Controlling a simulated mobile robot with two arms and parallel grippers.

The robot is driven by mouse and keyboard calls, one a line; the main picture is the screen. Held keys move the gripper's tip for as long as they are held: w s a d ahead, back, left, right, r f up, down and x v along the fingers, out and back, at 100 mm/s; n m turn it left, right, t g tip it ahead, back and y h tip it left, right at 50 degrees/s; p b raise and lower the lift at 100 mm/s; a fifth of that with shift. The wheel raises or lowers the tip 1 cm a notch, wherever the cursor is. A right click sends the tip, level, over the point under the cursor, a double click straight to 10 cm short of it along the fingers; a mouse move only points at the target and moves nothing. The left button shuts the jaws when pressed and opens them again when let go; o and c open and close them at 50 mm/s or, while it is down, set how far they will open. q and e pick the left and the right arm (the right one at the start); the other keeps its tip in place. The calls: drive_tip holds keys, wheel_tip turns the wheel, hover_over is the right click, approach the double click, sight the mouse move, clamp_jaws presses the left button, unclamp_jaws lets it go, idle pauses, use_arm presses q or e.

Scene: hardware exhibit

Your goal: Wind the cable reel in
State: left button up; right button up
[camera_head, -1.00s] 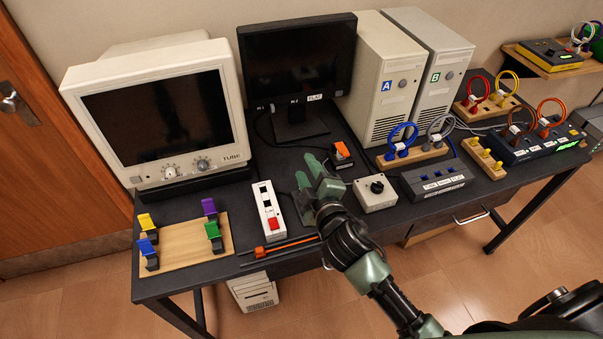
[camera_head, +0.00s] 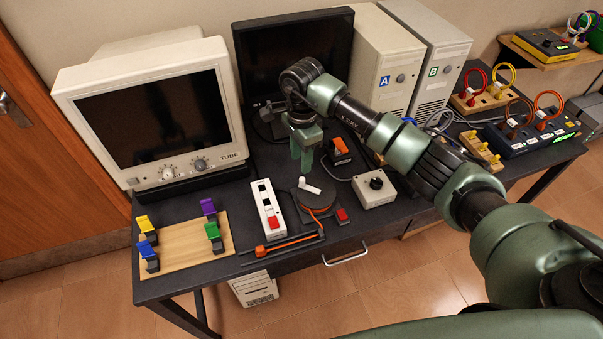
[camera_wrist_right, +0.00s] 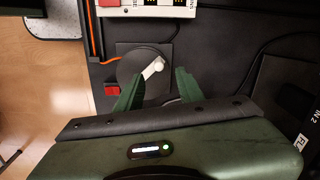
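The cable reel (camera_head: 320,198) is a dark disc with orange cable round its edge, lying near the table's front edge. A white crank (camera_head: 308,185) sits on top, and it also shows in the right wrist view (camera_wrist_right: 153,68). Orange cable runs left to an orange block (camera_head: 260,251) on a dark track. A red block (camera_head: 342,215) is beside the reel. My right gripper (camera_head: 302,165) points down just behind the crank. In the right wrist view its fingers (camera_wrist_right: 158,88) are apart and empty, near the crank. My left gripper is not in view.
A white switch strip (camera_head: 268,208) stands left of the reel and a grey knob box (camera_head: 374,190) to its right. An orange rocker switch (camera_head: 340,148) and two monitors are behind. A wooden board (camera_head: 185,245) with coloured clips lies at the left.

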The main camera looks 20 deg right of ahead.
sight(302, 178)
drive_tip(key=shift+d+f, duration=0.2)
drive_tip(key=shift+d, duration=0.05)
wheel_tip(302, 178, down, 7)
drive_tip(key=shift+a+f+p, duration=0.1)
drive_tip(key=shift+p, duration=1)
drive_tip(key=shift+c, duration=0.4)
clamp_jaws()
